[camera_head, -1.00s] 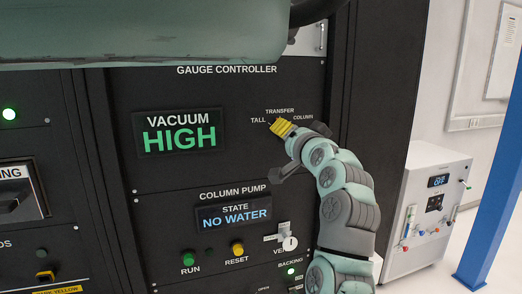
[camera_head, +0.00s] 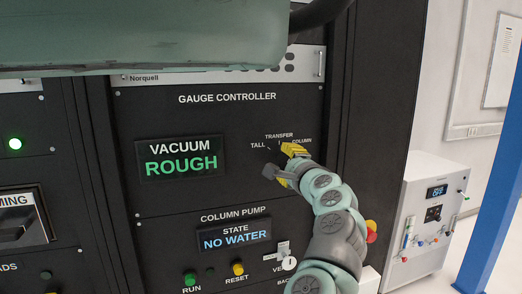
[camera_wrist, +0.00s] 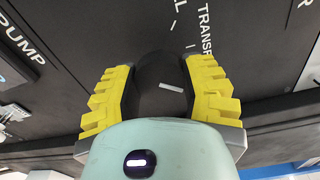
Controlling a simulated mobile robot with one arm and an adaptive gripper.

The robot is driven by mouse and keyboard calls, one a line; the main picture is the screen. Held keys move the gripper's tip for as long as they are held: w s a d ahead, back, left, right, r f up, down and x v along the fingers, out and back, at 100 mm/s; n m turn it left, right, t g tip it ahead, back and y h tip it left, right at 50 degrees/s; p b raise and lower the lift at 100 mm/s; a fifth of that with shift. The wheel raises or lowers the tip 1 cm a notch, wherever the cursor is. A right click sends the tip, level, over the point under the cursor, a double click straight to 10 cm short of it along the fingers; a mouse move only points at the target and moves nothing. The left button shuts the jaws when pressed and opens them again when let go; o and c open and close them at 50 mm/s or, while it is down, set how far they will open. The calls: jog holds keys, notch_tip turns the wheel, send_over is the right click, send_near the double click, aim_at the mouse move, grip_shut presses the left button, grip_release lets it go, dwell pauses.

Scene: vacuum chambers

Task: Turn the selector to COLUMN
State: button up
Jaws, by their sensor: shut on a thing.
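The selector is a dark round knob (camera_wrist: 160,75) with a short white mark, on the black gauge controller panel (camera_head: 225,112). TALL (camera_head: 257,145), TRANSFER (camera_head: 279,136) and COLUMN (camera_head: 302,141) are printed around it. My gripper (camera_head: 287,166) is at the selector and hides most of it in the head view. In the wrist view my gripper (camera_wrist: 160,88) has its yellow fingers on either side of the knob, shut on it. I cannot tell for certain which label the white mark faces.
The vacuum display (camera_head: 181,157) reads ROUGH in green. Below, the column pump display (camera_head: 234,234) reads NO WATER, with a green RUN button (camera_head: 190,279) and a yellow RESET button (camera_head: 237,268). A white cabinet (camera_head: 430,225) and a blue post (camera_head: 490,200) stand at right.

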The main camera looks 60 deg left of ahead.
jog(key=shift+m+p, duration=0.9)
jog(key=shift+m, duration=0.3)
jog(key=shift+f, duration=0.15)
jog(key=o, duration=1.2)
jog(key=shift+s+d, duration=0.1)
jog(key=v, duration=0.7)
jog(key=shift+d, duration=0.15)
